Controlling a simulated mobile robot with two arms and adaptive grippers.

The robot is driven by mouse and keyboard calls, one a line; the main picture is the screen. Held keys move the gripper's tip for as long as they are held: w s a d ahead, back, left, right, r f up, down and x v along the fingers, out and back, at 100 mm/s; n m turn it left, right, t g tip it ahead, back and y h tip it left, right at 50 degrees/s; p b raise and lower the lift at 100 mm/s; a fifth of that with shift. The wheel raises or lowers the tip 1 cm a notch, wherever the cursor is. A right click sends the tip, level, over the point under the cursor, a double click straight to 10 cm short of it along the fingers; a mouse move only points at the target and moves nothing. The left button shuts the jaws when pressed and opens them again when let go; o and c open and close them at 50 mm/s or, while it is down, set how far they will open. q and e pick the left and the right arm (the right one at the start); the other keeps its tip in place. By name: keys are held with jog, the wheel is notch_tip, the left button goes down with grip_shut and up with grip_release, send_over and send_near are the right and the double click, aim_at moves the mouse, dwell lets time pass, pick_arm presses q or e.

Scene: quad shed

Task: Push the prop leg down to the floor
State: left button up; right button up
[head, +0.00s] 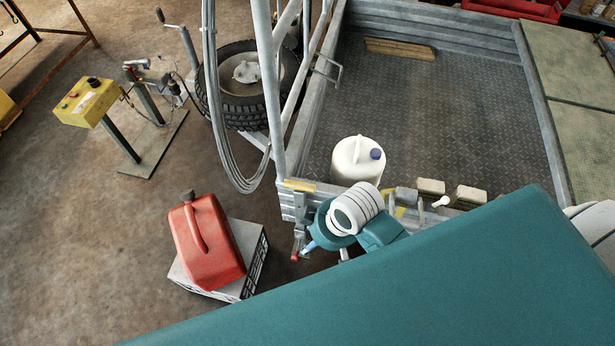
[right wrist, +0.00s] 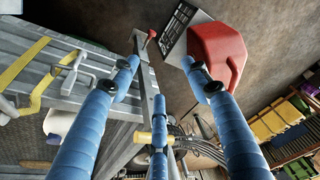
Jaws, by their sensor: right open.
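The prop leg (head: 299,228) is a grey metal bar at the trailer's near left corner, with a red knob (head: 294,257) at its end. In the right wrist view the bar (right wrist: 147,72) passes between my blue fingers, the red knob beyond their tips. My right gripper (head: 308,246) is beside the leg; its wrist hides part of the corner. In the wrist view the right gripper (right wrist: 160,76) is open, fingers spread on both sides of the bar. I cannot tell whether they touch it. My left gripper is not in view.
A red fuel can (head: 208,243) on a grey crate (head: 252,275) stands close left of the corner. A yellow control box (head: 87,103) stands further left. Floor between is bare.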

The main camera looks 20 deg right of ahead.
jog(key=w+a+r+n+g, duration=0.1)
jog(key=w+a+r+n, duration=0.1)
jog(key=w+a+n, duration=0.15)
jog(key=n+g, duration=0.3)
send_near(298, 186)
jog(key=d+r, duration=0.2)
jog(key=shift+h, duration=0.4)
jog(key=shift+s+a+f+p, duration=0.2)
jog(key=shift+f+p, duration=0.25)
jog(key=shift+f, duration=1.35)
jog(key=shift+s+a+f+p, duration=0.1)
jog(key=shift+s+f+p, duration=0.25)
jog(key=shift+f, duration=1.45)
jog(key=shift+s+a+f+p, duration=0.1)
jog(key=shift+f+p, duration=0.4)
jog(key=shift+f, duration=1.3)
grip_shut()
